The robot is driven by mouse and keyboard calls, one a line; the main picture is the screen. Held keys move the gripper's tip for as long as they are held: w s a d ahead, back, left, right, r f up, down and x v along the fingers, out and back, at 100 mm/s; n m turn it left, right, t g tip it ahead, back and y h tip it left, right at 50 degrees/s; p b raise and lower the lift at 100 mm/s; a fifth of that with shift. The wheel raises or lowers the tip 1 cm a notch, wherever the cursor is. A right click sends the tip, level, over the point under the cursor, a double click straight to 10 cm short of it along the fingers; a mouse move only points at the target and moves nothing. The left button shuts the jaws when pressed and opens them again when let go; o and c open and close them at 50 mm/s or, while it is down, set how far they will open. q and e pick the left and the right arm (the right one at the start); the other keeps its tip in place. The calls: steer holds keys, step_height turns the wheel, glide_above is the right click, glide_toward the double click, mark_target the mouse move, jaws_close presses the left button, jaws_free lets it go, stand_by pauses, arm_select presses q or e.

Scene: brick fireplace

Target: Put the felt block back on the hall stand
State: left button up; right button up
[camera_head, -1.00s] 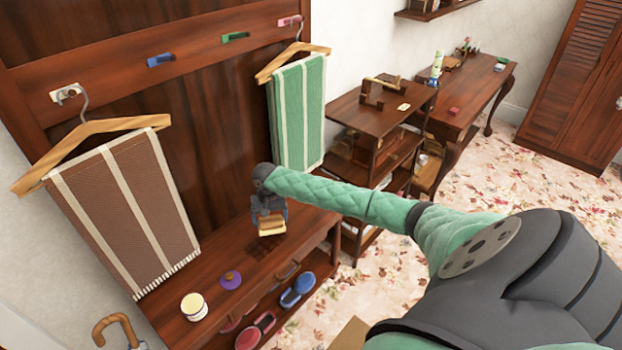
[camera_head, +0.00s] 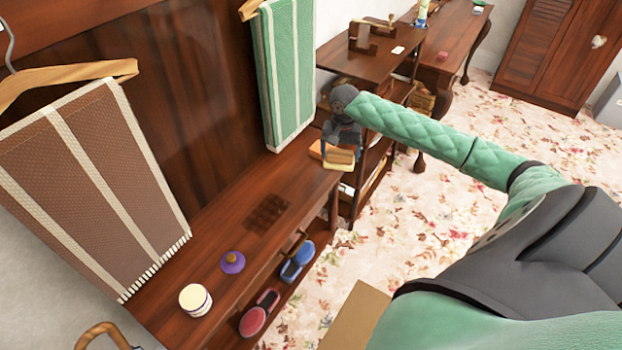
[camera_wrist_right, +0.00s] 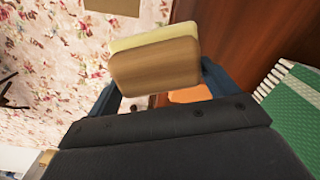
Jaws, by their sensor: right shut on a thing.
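The felt block (camera_head: 342,156), wooden on one side with a pale felt layer, is between the fingers of my right gripper (camera_head: 340,149). The right gripper is shut on it near the far right end of the hall stand's bench (camera_head: 222,232). In the right wrist view the block (camera_wrist_right: 155,65) sits between the two blue fingers, with floor to its left and dark wood to its right. I cannot tell whether it touches the bench. An orange thing (camera_head: 316,151) shows just beside it, partly hidden. My left gripper is not in view.
A purple-lidded round thing (camera_head: 232,262) and a cream jar (camera_head: 195,300) stand on the bench, beside a dark square patch (camera_head: 267,213). A green striped towel (camera_head: 287,75) hangs close to my gripper.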

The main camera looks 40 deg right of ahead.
steer(key=shift+f, duration=0.1)
steer(key=p, duration=0.4)
glide_above(306, 174)
steer(key=f, duration=0.6)
steer(key=shift+s+d+f, duration=0.15)
steer(key=shift+s+f, duration=0.05)
steer(key=shift+f, duration=0.05)
steer(key=shift+w+f, duration=0.1)
steer(key=shift+f, duration=0.15)
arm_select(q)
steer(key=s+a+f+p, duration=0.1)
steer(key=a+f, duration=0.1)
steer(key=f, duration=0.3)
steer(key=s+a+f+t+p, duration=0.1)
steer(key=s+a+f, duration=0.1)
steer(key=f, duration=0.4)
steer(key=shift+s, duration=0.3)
arm_select(e)
steer(key=shift+a+f, duration=0.2)
steer(key=shift+f, duration=1.8)
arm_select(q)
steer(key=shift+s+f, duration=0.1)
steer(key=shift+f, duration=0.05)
arm_select(e)
steer(key=shift+f, duration=0.15)
